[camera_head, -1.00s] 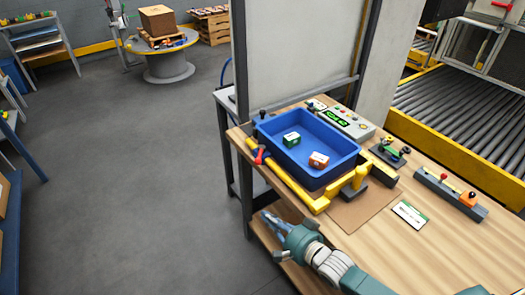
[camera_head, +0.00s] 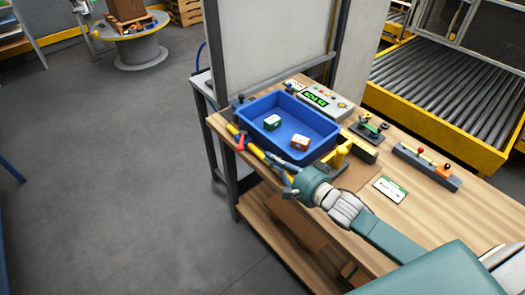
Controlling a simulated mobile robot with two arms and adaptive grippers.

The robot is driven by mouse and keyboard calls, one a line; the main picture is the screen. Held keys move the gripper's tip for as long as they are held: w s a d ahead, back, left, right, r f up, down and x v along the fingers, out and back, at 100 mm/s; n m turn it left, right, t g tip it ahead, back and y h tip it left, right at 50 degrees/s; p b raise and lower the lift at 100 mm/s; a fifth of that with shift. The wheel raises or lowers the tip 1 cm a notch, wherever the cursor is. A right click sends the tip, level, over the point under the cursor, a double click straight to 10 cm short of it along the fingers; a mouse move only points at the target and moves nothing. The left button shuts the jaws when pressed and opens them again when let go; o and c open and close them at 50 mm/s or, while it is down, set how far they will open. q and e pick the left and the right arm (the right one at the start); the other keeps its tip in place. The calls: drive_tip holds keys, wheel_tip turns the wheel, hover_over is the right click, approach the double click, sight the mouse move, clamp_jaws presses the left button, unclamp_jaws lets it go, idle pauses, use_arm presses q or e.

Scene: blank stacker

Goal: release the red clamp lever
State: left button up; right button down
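The gripper and wrist hide the middle of the yellow bar. My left gripper is not in view.
A fixture with small knobs (camera_head: 428,165) and a label card (camera_head: 390,189) lie to the right on the wooden bench (camera_head: 440,214).

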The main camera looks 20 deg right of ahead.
approach(242, 138)
drive_tip(key=p+x, duration=0.1)
drive_tip(key=x, duration=0.3)
drive_tip(key=shift+w, duration=0.1)
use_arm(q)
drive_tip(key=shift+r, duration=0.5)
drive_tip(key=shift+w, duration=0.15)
